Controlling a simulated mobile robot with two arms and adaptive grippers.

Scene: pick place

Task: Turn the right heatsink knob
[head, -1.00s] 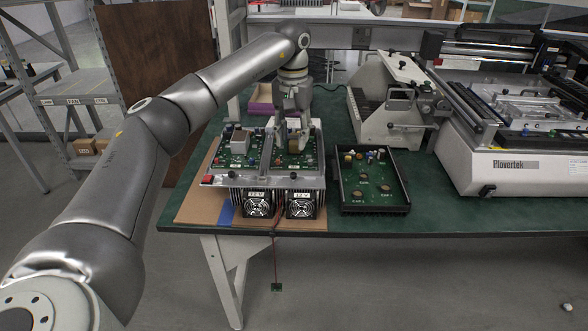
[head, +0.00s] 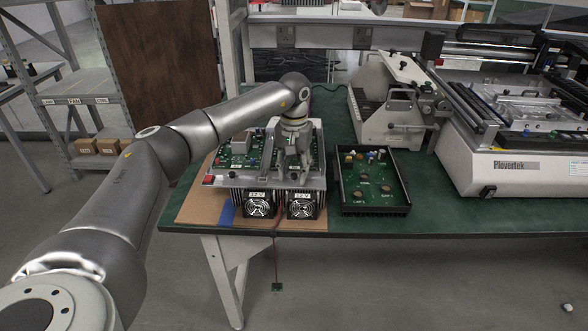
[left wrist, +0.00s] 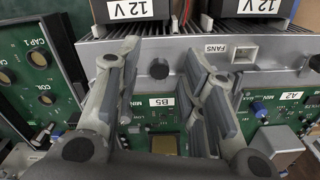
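The right heatsink knob (left wrist: 159,69) is a small dark round knob on the grey heatsink top plate. In the left wrist view it shows in the gap between my left gripper's fingers. My left gripper (left wrist: 160,60) is open, its two fingers spread to either side of the knob in the picture, with no contact visible. In the head view the left gripper (head: 297,160) is low over the right half of the heatsink unit (head: 270,184), and its arm hides part of the green board. Another dark knob (left wrist: 315,63) is at the right edge of the wrist view. My right gripper is not seen.
A black tray with a green board (head: 375,205) stands just right of the heatsink unit. Two fans (head: 258,204) face the table's front edge. A grey machine (head: 392,115) stands behind the tray. Bare green table (head: 440,212) shows right of the tray.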

